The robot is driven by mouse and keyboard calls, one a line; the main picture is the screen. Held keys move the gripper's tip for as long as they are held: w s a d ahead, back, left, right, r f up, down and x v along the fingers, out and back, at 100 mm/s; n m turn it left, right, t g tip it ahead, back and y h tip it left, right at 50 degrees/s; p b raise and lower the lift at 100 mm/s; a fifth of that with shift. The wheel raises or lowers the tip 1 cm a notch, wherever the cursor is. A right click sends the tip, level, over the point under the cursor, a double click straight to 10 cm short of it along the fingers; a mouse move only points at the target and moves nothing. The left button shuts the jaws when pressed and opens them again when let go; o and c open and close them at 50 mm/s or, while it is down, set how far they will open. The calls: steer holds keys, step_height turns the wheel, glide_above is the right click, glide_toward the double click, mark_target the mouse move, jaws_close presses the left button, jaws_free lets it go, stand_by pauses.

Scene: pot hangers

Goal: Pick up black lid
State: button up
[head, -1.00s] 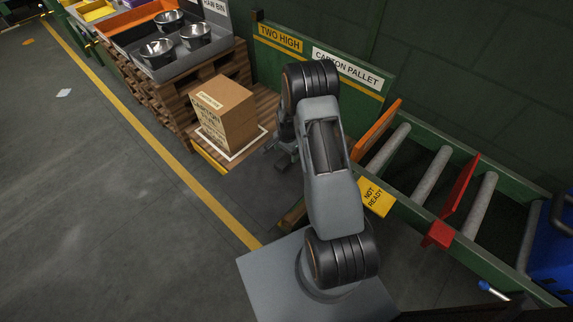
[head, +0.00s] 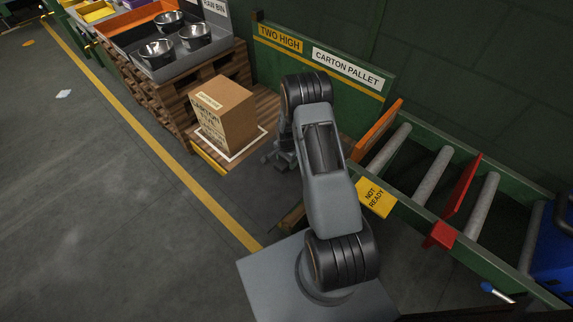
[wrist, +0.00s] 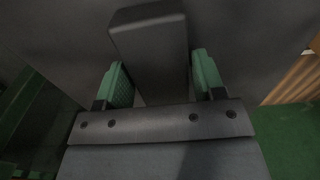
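My gripper (wrist: 160,84) shows in the wrist view with its two green-padded fingers apart. A dark grey block (wrist: 150,45) stands between the fingers, rising from a broad dark surface (wrist: 240,35). It may be the black lid's handle, but I cannot be sure. A narrow gap shows between the block and the right pad; contact at the left pad is unclear. In the head view my gripper (head: 277,158) is low, just right of the carton pallet, partly behind my arm. No black lid can be made out in the head view.
A cardboard carton (head: 222,115) sits on a low wooden pallet (head: 262,105). Metal pots (head: 195,37) stand in a grey tray on stacked pallets behind. A roller conveyor (head: 433,177) with orange and red plates runs at right.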

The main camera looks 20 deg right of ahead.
steer(key=c, duration=0.9)
